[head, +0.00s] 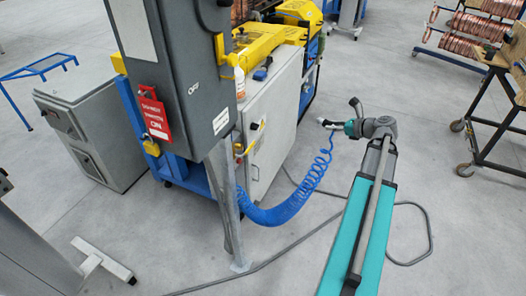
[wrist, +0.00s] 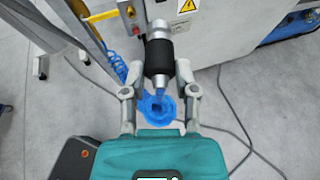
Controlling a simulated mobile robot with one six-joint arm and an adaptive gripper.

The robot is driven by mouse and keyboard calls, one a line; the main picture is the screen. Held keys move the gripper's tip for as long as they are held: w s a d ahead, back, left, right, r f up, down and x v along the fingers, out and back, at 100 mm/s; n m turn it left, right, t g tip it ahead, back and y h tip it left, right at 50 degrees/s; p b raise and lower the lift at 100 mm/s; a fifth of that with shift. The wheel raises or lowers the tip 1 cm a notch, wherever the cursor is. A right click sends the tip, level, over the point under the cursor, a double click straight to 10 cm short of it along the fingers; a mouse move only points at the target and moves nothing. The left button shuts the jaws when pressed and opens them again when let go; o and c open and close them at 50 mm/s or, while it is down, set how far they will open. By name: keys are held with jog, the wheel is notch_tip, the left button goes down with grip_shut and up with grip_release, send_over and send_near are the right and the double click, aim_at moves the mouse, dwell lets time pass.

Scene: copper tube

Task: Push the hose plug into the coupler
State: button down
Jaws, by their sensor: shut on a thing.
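My gripper (wrist: 157,67) is shut on the hose plug (wrist: 159,58), a cylinder with a black sleeve and silver ends. The plug points away from my gripper, and the blue hose (wrist: 160,104) runs from its near end, below the fingers. In the head view my gripper (head: 337,125) is in the air right of the grey cabinet, with the plug's silver tip (head: 323,121) showing at its left. The coiled blue hose (head: 285,207) hangs from there towards the machine's post. I cannot clearly make out the coupler in either view.
The grey cabinet (head: 272,110) stands left of my gripper and shows at the top of the wrist view. A metal post (head: 224,200) stands in front of it. A grey cable (head: 405,204) lies on the floor. A wooden-topped cart (head: 496,95) stands right.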

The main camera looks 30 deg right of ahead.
jog(key=shift+w+a, duration=0.15)
jog(key=shift+w, duration=0.25)
jog(key=shift+w+a+f+b, duration=0.15)
jog(key=shift+w+f+b, duration=0.1)
jog(key=shift+f+b, duration=0.2)
jog(key=w+a+f+n+y+b, duration=0.1)
jog(key=w+a+f+b, duration=0.4)
jog(key=w+f+b, duration=0.1)
jog(key=w+a+f+n+g+y+b, duration=0.1)
jog(key=w+a+f+b, duration=0.4)
jog(key=f+b, duration=0.4)
jog(key=w+a+f+n+y+b, duration=0.1)
jog(key=w+a+f+b, duration=0.4)
jog(key=w+f+b, duration=0.2)
jog(key=shift+w+f+g+b, duration=0.15)
jog(key=shift+f+g+b, duration=0.15)
jog(key=shift+f+b, duration=0.45)
jog(key=shift+w+a, duration=0.85)
jog(key=shift+w, duration=0.25)
jog(key=shift+w+a, duration=0.85)
jog(key=shift+w, duration=0.25)
